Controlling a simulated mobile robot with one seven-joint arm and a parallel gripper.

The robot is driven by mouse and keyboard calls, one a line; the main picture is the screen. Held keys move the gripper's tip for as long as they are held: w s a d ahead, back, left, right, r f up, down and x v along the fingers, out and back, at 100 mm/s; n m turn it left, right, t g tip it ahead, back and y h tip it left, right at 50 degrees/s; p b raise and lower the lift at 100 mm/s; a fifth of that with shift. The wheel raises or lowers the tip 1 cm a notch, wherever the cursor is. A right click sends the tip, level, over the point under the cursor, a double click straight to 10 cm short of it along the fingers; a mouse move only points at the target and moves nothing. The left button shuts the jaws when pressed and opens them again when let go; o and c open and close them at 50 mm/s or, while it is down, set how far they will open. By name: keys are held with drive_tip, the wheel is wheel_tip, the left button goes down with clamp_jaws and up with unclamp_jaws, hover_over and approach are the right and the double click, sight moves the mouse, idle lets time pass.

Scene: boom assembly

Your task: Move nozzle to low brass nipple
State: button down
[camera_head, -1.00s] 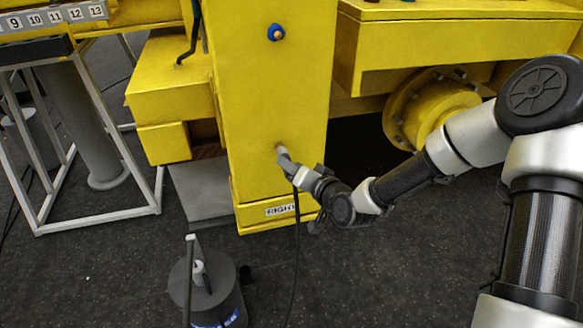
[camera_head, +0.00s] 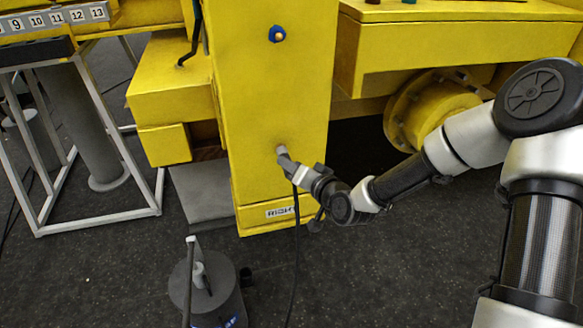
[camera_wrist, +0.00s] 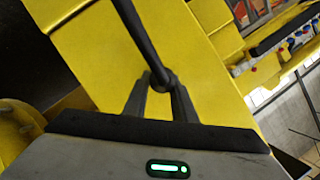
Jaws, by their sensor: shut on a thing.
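My gripper (camera_head: 291,172) is shut on the nozzle at the lower front face of the yellow column. The nozzle's pale grey tip (camera_head: 281,150) is at the column face; whether it touches or sits over a nipple cannot be told. A black hose (camera_head: 297,225) hangs from it to the floor. In the wrist view, my gripper's two dark fingers (camera_wrist: 160,98) close around the black nozzle and hose end (camera_wrist: 160,74). The low brass nipple is not clearly seen and is probably hidden by the nozzle tip. A higher brass nipple with a blue ring (camera_head: 277,34) is uncovered.
The yellow column (camera_head: 262,95) fills the middle, with a yellow flange (camera_head: 432,110) to its right. A dark grey canister (camera_head: 208,290) with an upright handle stands on the floor in front. A white-framed stand (camera_head: 100,225) is at left.

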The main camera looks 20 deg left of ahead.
drive_tip(key=shift+w+a, duration=0.15)
drive_tip(key=shift+w, duration=0.05)
drive_tip(key=c, duration=1.4)
unclamp_jaws()
drive_tip(key=p+v, duration=0.8)
drive_tip(key=v, duration=0.9)
drive_tip(key=shift+s+p, duration=0.15)
drive_tip(key=shift+p, duration=0.15)
